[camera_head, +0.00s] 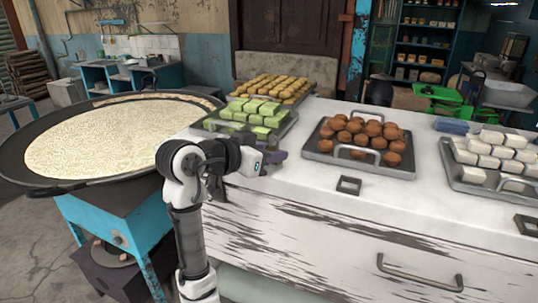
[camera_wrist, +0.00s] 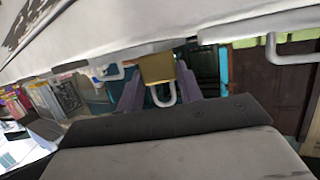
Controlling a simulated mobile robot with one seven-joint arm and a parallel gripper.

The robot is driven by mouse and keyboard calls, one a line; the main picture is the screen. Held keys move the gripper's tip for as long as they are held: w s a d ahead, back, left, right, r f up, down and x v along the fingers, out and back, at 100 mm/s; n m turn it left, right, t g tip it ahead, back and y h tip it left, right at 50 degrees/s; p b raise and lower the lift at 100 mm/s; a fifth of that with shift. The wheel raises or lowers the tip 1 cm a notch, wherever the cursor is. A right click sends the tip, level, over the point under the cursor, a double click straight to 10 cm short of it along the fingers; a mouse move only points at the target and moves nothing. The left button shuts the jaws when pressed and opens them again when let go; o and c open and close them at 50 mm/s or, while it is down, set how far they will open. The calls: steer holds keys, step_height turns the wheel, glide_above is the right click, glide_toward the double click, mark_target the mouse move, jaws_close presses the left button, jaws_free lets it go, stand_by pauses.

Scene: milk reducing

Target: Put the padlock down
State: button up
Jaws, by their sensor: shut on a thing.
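The padlock (camera_wrist: 157,68) has a brass-coloured body and a pale U-shaped shackle. In the wrist view it sits between the two purple-grey fingers of my gripper (camera_wrist: 158,80), which is shut on it. In the head view my gripper (camera_head: 274,158) is over the left part of the white counter (camera_head: 262,180), just in front of the tray of green sweets. I cannot make out the padlock in the head view, and I cannot tell whether it touches the counter.
The tray of green sweets (camera_head: 281,131) is close behind my gripper. A tray of brown balls (camera_head: 318,150) and a tray of white blocks (camera_head: 458,180) stand to the right. A small dark square frame (camera_head: 348,185) lies near the front edge. A wide milk pan (camera_head: 30,165) is at left.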

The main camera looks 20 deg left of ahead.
steer(key=shift+f, duration=0.65)
steer(key=shift+f, duration=0.2)
steer(key=o, duration=1)
steer(key=shift+o, duration=0.2)
steer(key=shift+r, duration=0.15)
